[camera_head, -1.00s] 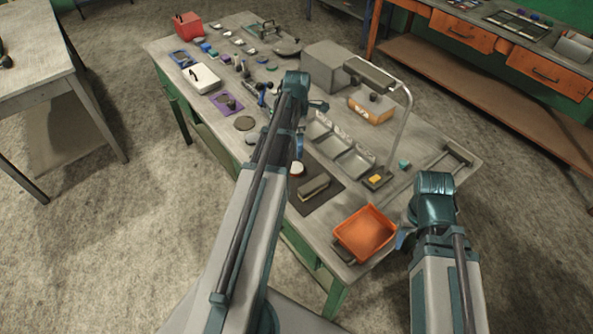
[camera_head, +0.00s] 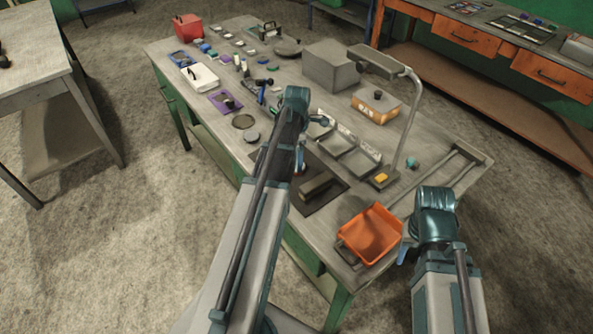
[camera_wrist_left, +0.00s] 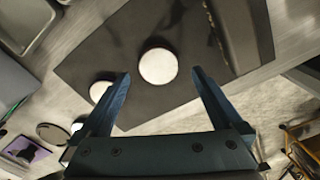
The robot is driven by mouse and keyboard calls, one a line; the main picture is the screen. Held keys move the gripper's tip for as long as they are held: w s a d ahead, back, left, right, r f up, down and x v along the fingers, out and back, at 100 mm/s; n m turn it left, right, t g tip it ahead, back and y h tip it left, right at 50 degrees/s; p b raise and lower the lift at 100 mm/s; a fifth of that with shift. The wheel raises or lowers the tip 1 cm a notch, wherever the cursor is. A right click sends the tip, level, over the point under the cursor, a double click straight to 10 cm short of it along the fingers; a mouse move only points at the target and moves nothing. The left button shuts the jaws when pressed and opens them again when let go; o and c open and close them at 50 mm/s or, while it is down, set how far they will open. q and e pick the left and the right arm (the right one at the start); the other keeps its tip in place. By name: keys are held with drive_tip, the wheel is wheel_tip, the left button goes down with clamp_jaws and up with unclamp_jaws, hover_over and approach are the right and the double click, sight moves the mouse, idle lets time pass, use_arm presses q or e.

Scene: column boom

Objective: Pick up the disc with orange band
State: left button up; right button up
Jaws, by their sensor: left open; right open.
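Two round white-topped discs show in the left wrist view. The larger-looking disc (camera_wrist_left: 158,66) lies on a dark mat (camera_wrist_left: 110,50), between the fingertips in the picture. The other disc (camera_wrist_left: 99,90) lies near the mat's edge, left of the left finger. No orange band shows on either top, so I cannot tell which one bears it. My left gripper (camera_wrist_left: 161,75) is open and empty, above the mat. In the head view my left arm hides these discs. My right gripper (camera_head: 402,256) is beside the orange bin, mostly hidden by its wrist.
An orange bin (camera_head: 354,246) stands at the table's near corner. A lamp (camera_head: 408,120), a grey divided tray (camera_head: 362,165) and a grey box (camera_head: 330,68) stand right of the left arm.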

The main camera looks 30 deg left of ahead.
use_arm(q)
wheel_tip(320, 180, down, 4)
drive_tip(key=b, duration=0.3)
drive_tip(key=shift+a, duration=0.15)
drive_tip(key=shift+r, duration=0.1)
drive_tip(key=shift+c, duration=0.4)
clamp_jaws()
